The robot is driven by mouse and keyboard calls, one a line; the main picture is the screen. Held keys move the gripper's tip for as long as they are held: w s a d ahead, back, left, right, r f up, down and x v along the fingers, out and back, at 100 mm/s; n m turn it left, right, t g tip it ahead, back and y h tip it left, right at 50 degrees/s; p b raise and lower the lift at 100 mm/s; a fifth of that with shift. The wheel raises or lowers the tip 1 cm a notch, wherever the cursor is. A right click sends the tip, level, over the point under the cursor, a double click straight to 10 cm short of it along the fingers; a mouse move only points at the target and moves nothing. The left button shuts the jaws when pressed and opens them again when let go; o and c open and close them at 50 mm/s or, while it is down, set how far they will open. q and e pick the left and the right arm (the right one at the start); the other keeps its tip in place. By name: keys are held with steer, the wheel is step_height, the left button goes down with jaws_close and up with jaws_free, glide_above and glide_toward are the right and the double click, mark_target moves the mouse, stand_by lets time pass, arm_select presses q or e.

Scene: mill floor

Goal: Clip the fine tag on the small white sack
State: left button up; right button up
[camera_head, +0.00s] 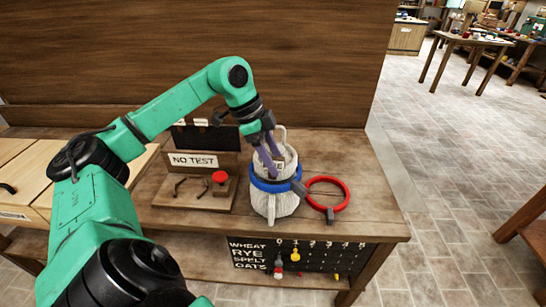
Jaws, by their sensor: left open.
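The small white sack (274,204) stands upright on the wooden table, with a loop rising at its top and a blue ring around its upper part. My left gripper (272,162) is open, its fingers pointing down at the sack's mouth and overlapping it in the head view. I cannot tell whether they touch it. A small pale label with dark marks (279,165) shows beside the fingers; it is too small to read. A red ring (346,193) lies on the table right of the sack. My right gripper is not in view.
A wooden stand with a "NO TEST" sign (194,160) and a red button (220,177) is left of the sack. A dark board (306,257) listing wheat, rye, spelt and oats hangs on the table's front. The tabletop right of the red ring is clear.

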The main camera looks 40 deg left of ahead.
arm_select(q)
steer(key=p+v, duration=0.4)
steer(key=v, duration=1)
steer(key=shift+r+p, duration=0.2)
steer(key=shift+p, duration=0.15)
steer(key=shift+a, duration=0.1)
